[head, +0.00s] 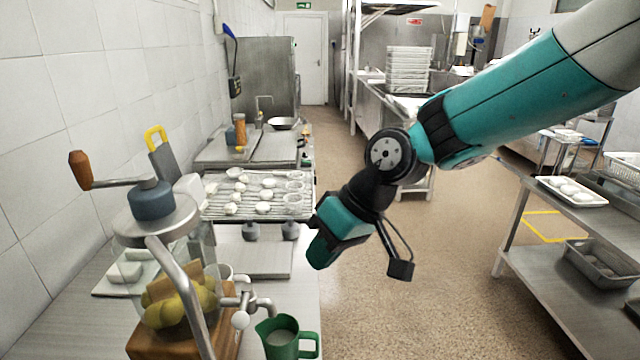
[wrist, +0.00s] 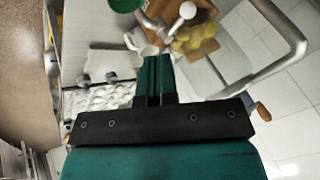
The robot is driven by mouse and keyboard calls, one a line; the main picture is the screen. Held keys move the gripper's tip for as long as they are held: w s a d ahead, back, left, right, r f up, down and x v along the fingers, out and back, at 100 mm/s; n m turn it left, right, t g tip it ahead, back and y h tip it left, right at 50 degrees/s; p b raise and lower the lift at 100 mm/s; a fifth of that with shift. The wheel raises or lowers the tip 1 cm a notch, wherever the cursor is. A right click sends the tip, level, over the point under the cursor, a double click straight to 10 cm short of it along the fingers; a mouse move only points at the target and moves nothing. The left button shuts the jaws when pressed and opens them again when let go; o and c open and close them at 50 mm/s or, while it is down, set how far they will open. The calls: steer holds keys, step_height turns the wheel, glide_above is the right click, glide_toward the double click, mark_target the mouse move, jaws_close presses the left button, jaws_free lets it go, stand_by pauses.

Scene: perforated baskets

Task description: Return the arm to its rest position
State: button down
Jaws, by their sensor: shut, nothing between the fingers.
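My gripper (head: 322,262) hangs from the teal and black arm in the middle of the head view, above the right edge of the left counter and the floor beside it. In the wrist view my gripper (wrist: 154,66) shows its two teal fingers side by side, shut and empty. No object touches the fingers. The upper arm reaches in from the top right of the head view.
On the left counter (head: 268,250) stand a metal stand with a crank (head: 180,225), a green jug (head: 285,340) and a rack with white pieces (head: 260,207). A steel shelf unit (head: 575,235) stands right. The floor (head: 420,310) between is open.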

steer(key=s+d+r+m+h+b, duration=0.1)
steer(key=s+d+m+h+b, duration=0.1)
steer(key=s+d, duration=1.4)
steer(key=shift+s+r+m+b, duration=0.3)
steer(key=shift+s+r+b, duration=0.1)
steer(key=shift+s, duration=0.8)
